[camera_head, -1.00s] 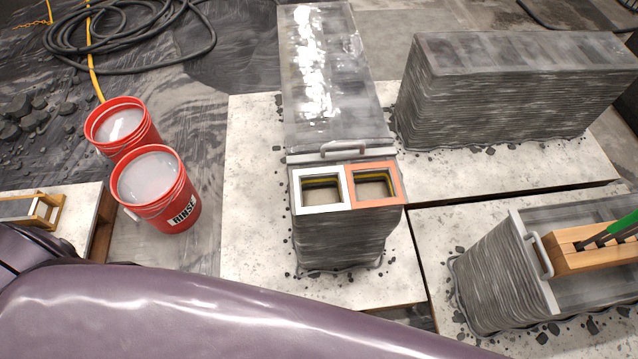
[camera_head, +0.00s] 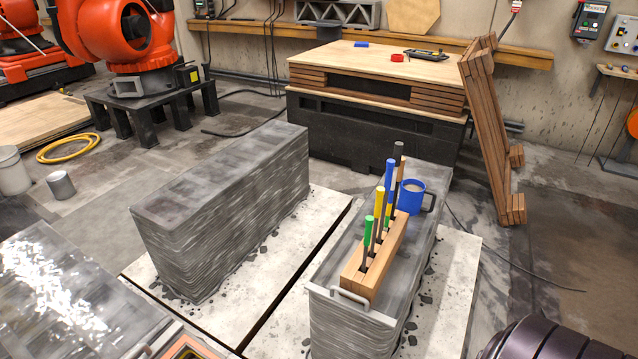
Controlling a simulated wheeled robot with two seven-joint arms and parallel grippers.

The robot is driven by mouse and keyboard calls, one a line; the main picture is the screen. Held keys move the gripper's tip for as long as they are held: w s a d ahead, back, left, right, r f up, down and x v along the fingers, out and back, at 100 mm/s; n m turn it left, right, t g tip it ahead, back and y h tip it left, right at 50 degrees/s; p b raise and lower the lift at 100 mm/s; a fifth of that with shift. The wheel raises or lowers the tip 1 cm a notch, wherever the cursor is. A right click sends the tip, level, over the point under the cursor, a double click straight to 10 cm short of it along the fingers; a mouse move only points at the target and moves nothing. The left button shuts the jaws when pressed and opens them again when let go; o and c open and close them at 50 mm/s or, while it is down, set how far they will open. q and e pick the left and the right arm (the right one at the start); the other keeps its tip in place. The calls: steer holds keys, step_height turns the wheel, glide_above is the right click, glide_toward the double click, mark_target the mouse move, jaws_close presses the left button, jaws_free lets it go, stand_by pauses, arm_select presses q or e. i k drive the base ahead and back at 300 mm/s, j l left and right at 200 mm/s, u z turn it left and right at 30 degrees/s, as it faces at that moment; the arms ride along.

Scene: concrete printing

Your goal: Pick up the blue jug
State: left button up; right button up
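The blue jug (camera_head: 411,197) stands upright on top of the printed concrete block (camera_head: 347,272) at the right. It has a dark handle on its right side and something pale inside. It is just behind and to the right of a wooden holder (camera_head: 376,262) with several coloured-handled tools. A dark, rounded part of my own body shows at the bottom right corner. Neither of my grippers is in view, so their state is hidden.
The tall tool handles (camera_head: 389,180) stand close to the jug's left side. Another long concrete block (camera_head: 226,205) stands left, across a dark gap between pale slabs. Behind are a wooden-topped workbench (camera_head: 375,60), leaning timber beams (camera_head: 489,125) and an orange robot arm (camera_head: 118,38).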

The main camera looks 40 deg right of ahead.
mark_target(412, 190)
steer(key=z, duration=1.85)
steer(key=k+l, duration=0.1)
steer(key=l, duration=0.55)
steer(key=k+l, duration=0.1)
steer(key=l, duration=0.55)
steer(key=i+l, duration=0.1)
steer(key=l, duration=0.35)
steer(key=i+l, duration=0.15)
steer(key=l, duration=0.25)
steer(key=i+l, duration=0.1)
steer(key=l, duration=0.35)
steer(key=i+l+u, duration=0.1)
steer(key=l, duration=0.3)
